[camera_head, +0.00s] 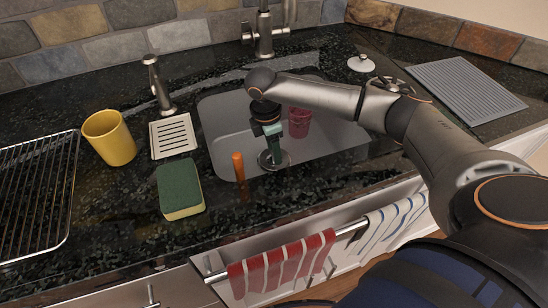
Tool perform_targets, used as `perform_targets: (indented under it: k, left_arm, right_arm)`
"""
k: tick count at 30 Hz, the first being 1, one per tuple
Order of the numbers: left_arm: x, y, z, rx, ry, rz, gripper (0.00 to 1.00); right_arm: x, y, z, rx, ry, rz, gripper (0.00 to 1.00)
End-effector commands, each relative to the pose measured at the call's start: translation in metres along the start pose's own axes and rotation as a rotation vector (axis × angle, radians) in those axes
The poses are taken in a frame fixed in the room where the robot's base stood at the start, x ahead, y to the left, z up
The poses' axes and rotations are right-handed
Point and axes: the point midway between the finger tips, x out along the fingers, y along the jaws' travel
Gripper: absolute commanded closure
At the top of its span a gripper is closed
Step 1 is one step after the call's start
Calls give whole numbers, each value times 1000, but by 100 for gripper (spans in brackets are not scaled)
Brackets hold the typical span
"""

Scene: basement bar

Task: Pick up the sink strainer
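A round metal disc (284,163), which looks like the sink strainer, lies on the floor of the sink basin (222,125). My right arm reaches in from the right over the basin. My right gripper (273,156) points down, with its fingertips at the middle of the disc. The gripper hides part of the disc, and I cannot tell whether the fingers are closed on it. My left gripper is not in view.
An orange-brown upright object (238,166) and a dark red cup (299,122) are in the basin. A green sponge (180,186), yellow cup (109,138), white slotted dish (173,137), wire rack (38,195) and small white knobbed disc (361,63) are on the counter. The faucet (264,38) stands behind.

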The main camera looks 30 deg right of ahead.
Motion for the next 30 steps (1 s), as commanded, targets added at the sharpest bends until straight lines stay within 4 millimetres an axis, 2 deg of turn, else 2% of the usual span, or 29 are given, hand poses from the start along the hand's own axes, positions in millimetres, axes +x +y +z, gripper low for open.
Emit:
perform_targets:
  k: [2, 13, 27, 30]
  left_arm:
    - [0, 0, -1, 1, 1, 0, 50]
    - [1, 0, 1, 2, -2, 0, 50]
    - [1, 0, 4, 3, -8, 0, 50]
    - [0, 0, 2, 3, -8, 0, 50]
  right_arm:
    - [0, 0, 0, 0, 0, 0, 57]
    - [0, 0, 0, 0, 1, 0, 98]
    - [-1, 0, 0, 0, 1, 1, 100]
    - [-7, 0, 0, 0, 2, 2, 100]
